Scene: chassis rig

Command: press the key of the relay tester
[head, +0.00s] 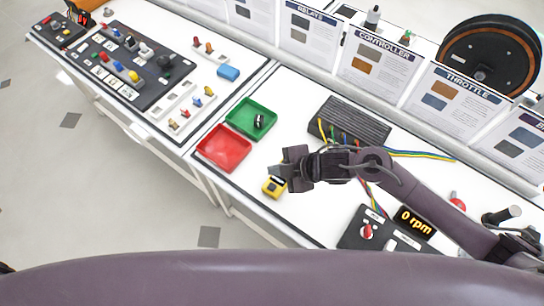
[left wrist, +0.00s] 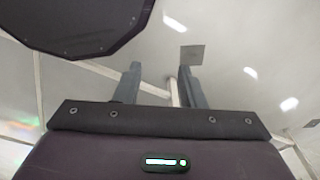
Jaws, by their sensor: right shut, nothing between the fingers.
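The relay tester appears to be the small yellow box with a dark face (head: 274,187), on the white bench near its front edge. My right gripper (head: 284,170) is shut and empty. In the head view its tips are just above and right of the yellow box and partly overlap it. I cannot tell whether they touch it, and I cannot make out the key. My left gripper (left wrist: 160,82) shows only in the left wrist view. Its two fingers are apart with nothing between them, over the floor.
A red tray (head: 222,163) stands empty. A green tray (head: 235,122) beside it holds a small dark part (head: 259,121). A black finned controller (head: 350,128) with coloured wires stands behind my right gripper. A panel reading 0 rpm (head: 415,222) is at the right.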

